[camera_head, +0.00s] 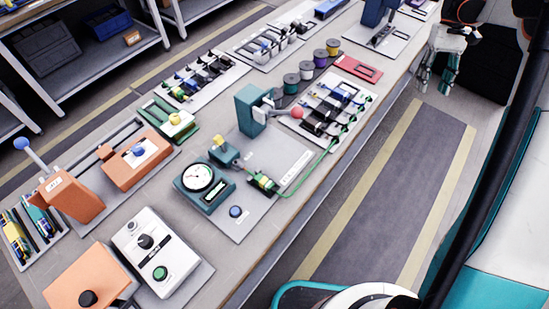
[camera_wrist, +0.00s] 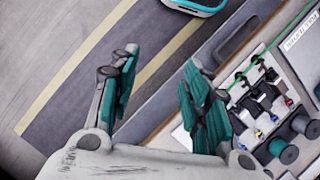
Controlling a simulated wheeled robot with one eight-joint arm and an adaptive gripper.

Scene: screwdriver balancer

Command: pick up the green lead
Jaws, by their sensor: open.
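The green lead (camera_head: 310,178) runs in a curve from the green and yellow connector (camera_head: 263,181) on the grey test plate to the right edge of the white rack (camera_head: 335,105). Part of it shows as a thin green line at the upper right in the wrist view (camera_wrist: 288,36). My gripper (camera_head: 434,84) is at the upper right of the head view, beyond the bench edge and apart from the lead. In the wrist view my gripper (camera_wrist: 158,66) has its fingers spread, with nothing between them. The lead's exact end at the rack is unclear.
The test plate (camera_head: 250,215) carries a round gauge (camera_head: 198,177) and a teal press with a red knob (camera_head: 297,112). Several spools (camera_head: 306,70) stand behind the rack. The aisle floor (camera_head: 400,200) right of the bench is clear.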

